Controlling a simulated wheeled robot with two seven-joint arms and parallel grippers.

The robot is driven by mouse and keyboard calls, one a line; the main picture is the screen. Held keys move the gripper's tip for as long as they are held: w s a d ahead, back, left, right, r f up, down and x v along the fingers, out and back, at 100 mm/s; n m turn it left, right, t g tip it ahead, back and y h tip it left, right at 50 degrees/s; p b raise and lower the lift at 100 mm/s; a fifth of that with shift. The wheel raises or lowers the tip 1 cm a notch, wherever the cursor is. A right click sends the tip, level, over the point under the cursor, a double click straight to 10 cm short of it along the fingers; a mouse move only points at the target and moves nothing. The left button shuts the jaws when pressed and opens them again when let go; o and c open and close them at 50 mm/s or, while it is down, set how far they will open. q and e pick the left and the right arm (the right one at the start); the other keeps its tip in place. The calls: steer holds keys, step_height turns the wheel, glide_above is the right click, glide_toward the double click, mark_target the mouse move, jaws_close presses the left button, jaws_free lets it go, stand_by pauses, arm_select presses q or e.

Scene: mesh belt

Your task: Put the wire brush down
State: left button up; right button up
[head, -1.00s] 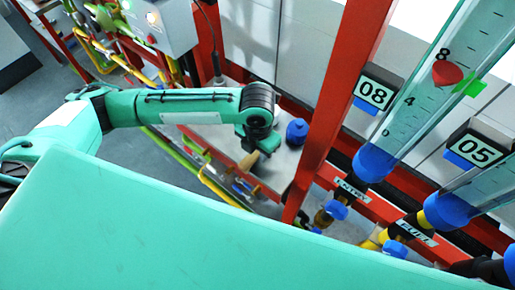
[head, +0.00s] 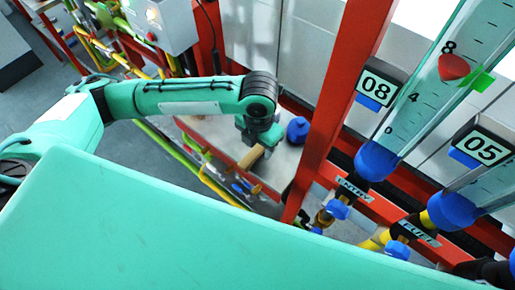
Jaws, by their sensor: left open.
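The wire brush (head: 252,157) shows as a tan, wooden-looking piece at the grey shelf, just below my left gripper. My left gripper (head: 256,141) points down over the shelf at the end of the teal arm from the left. Its jaws are open, close above the brush. The fingers are small and partly hidden, so I cannot tell whether they touch it. The brush's bristles cannot be made out. My right gripper is out of view.
A blue knob-like object (head: 298,130) stands on the shelf (head: 216,128) just right of the gripper. A red upright post (head: 335,105) rises to the right. Yellow and green pipes (head: 214,180) run along the front. Clear gauge tubes (head: 425,85) stand at the right.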

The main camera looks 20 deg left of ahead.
mark_target(258, 149)
arm_select(q)
step_height(258, 149, up, 10)
steer(key=b, duration=0.1)
steer(key=shift+a+f+b, duration=0.15)
steer(key=shift+f+b, duration=0.05)
steer(key=shift+b, duration=0.1)
stand_by(0.3)
